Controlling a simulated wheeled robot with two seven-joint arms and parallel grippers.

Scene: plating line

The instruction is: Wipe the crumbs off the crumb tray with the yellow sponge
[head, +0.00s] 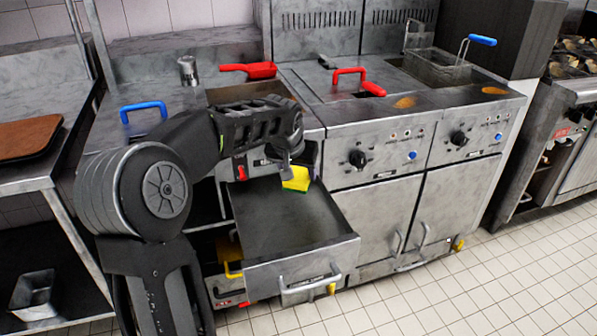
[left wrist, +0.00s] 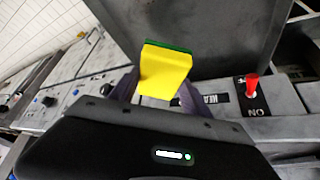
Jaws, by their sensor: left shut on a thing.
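My left gripper (head: 287,163) is shut on the yellow sponge (head: 297,179), which has a green layer on one side. The gripper and sponge are over the back right part of the crumb tray (head: 268,235), a grey drawer pulled out from the fryer unit. In the left wrist view the sponge (left wrist: 165,70) sits between the fingers with its green edge facing away. The grey tray (left wrist: 225,35) shows beyond it. I cannot tell whether the sponge touches the tray floor. No crumbs can be made out on the dark tray floor. My right gripper is not in view.
A red switch (left wrist: 252,86) is beside the gripper in the left wrist view. Fryer cabinets (head: 377,220) stand right of the tray. A red-handled scoop (head: 250,70) and a fryer basket (head: 437,68) are on top. A steel table (head: 38,180) is at left. The tiled floor in front is clear.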

